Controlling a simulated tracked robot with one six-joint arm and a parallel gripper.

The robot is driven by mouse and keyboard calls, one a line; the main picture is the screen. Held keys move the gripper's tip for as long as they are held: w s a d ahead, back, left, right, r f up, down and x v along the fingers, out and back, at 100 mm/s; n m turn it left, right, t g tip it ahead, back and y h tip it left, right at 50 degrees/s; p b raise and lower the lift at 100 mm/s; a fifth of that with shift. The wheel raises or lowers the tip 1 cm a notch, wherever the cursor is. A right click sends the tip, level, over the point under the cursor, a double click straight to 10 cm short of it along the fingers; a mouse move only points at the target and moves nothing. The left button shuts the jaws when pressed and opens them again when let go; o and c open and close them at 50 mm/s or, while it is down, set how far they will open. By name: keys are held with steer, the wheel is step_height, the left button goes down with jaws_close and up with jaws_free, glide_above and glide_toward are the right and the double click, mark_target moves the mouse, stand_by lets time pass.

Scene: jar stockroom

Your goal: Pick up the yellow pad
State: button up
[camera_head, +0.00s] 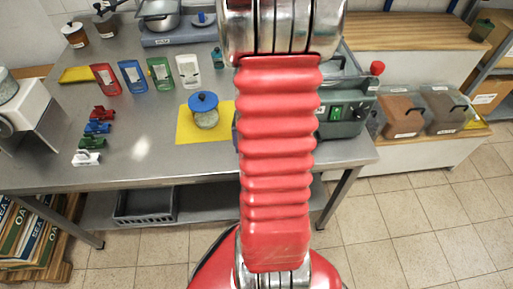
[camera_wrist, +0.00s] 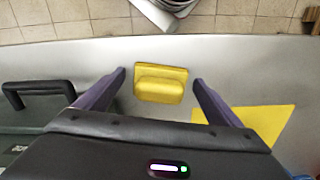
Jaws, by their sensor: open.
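The yellow pad (camera_wrist: 160,83) is a small yellow block with a raised grip, lying on the grey metal table in the wrist view. My gripper (camera_wrist: 158,77) is open, with its two dark fingers to the left and right of the pad. Gaps show between the fingers and the pad, and nothing is held. I cannot tell how high the fingertips are above the table. In the head view my arm covers the pad and the gripper.
A flat yellow sheet (camera_head: 185,128) bears a glass jar (camera_head: 205,112) with a blue lid; the sheet also shows in the wrist view (camera_wrist: 268,120). A green machine (camera_head: 345,125) stands on the other side of my arm.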

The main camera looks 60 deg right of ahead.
stand_by(0.4)
steer(key=c, duration=1.1)
steer(key=shift+r, duration=0.1)
steer(key=shift+c, duration=0.3)
step_height(320, 180, up, 10)
steer(key=shift+f, duration=0.1)
steer(key=o, duration=0.5)
steer(key=c, duration=0.4)
steer(key=shift+w, duration=0.1)
